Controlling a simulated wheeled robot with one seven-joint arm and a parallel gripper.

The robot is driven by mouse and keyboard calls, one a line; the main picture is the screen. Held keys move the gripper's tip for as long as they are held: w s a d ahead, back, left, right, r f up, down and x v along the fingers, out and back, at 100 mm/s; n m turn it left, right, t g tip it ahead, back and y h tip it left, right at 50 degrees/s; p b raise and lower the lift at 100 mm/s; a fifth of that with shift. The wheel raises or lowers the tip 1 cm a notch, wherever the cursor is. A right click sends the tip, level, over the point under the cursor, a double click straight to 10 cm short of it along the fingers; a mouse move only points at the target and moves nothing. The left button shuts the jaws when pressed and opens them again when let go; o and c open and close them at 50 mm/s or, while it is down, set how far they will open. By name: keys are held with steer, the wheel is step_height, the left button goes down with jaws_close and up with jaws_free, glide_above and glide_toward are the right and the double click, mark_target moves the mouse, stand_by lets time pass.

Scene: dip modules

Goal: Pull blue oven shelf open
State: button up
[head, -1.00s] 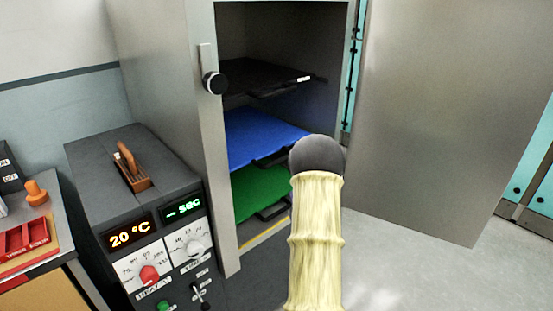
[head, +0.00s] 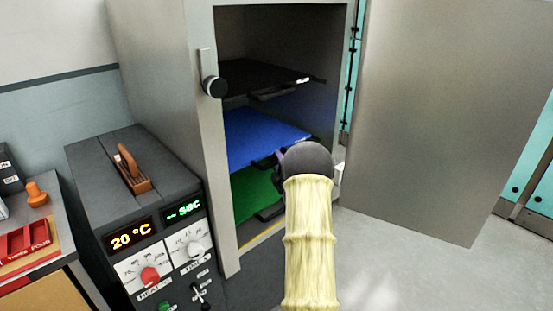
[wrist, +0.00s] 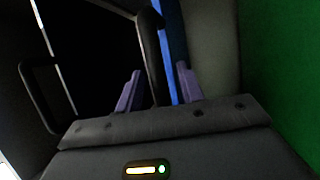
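The blue shelf (head: 260,137) lies inside the open oven, between a black shelf above and a green shelf below. In the wrist view its edge shows as a thin blue strip (wrist: 170,45), with its dark handle (wrist: 149,45) beside it. My gripper (wrist: 158,84) is open, its two purple fingers apart, with the handle and blue edge lined up in the gap between them. I cannot tell whether a finger touches the handle. In the head view my dark wrist and yellow-sleeved arm hide most of the gripper and part of the handle.
The black shelf (head: 270,77) and the green shelf (head: 252,194) have handles close above and below. The oven door (head: 440,110) stands wide open at right. A control box (head: 130,170) with a 20 °C display stands at left.

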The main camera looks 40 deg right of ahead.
steer(key=shift+x, duration=0.9)
steer(key=shift+c, duration=0.5)
jaws_close()
steer(key=shift+s, duration=0.1)
